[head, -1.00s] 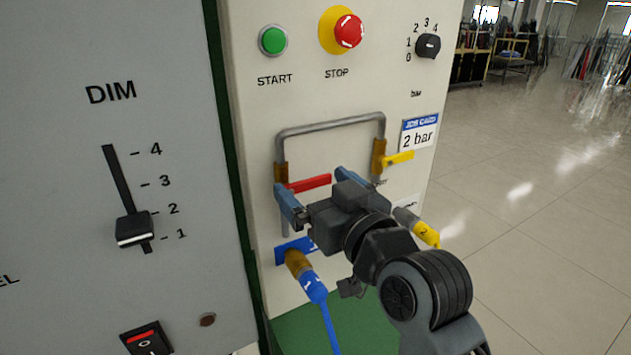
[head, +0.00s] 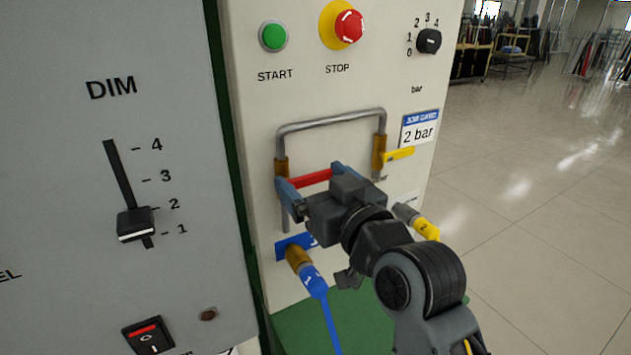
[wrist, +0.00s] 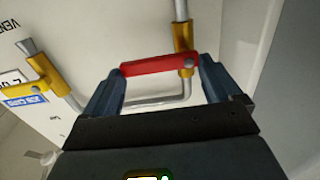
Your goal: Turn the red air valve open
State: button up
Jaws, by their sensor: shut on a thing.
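The red air valve's handle (head: 311,178) sticks out level to the right from the brass valve body (head: 281,168) on the left leg of the grey pipe. In the wrist view the red handle (wrist: 155,65) lies between my two blue fingertips, one at each end. My gripper (head: 312,178) is shut on it; the wrist view also shows the gripper (wrist: 160,82). The brass body (wrist: 183,38) shows behind the handle's right end there. My gripper and wrist hide the panel's lower right part in the head view.
A yellow valve handle (head: 399,154) sits close to the right on the same pipe (head: 330,121). Below are a blue hose plug (head: 312,280) and a yellow plug (head: 426,230). A grey panel with a slider (head: 136,223) stands left. Open floor (head: 540,200) lies right.

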jog(key=shift+n+b, duration=0.4)
jog(key=shift+c, duration=0.3)
jog(key=n+b, duration=0.1)
jog(key=n, duration=0.1)
jog(key=r+n+b, duration=0.1)
jog(key=n, duration=0.1)
jog(key=shift+s+a+b, duration=0.2)
jog(key=shift+a+b, duration=0.05)
jog(key=shift+b, duration=0.05)
jog(key=n, duration=0.1)
jog(key=n+b, duration=0.1)
jog(key=n, duration=0.1)
jog(key=n+b, duration=0.1)
jog(key=shift+s+a+r+n, duration=0.25)
jog(key=shift+a+r+n, duration=0.05)
jog(key=shift+a+r, duration=0.1)
jog(key=shift+s+a+r+n+b, duration=0.1)
jog(key=shift+s+a+n+b, duration=0.2)
jog(key=shift+n+b, duration=0.85)
jog(key=shift+s+a+n+b, duration=0.15)
jog(key=shift+a+n+b, duration=0.3)
jog(key=shift+n, duration=1.25)
jog(key=shift+s+a+r+n+b, duration=0.1)
jog(key=shift+s+a+n+b, duration=0.2)
jog(key=shift+n+b, duration=0.85)
jog(key=shift+n+p, duration=0.3)
jog(key=shift+n, duration=0.1)
jog(key=o, duration=1.2)
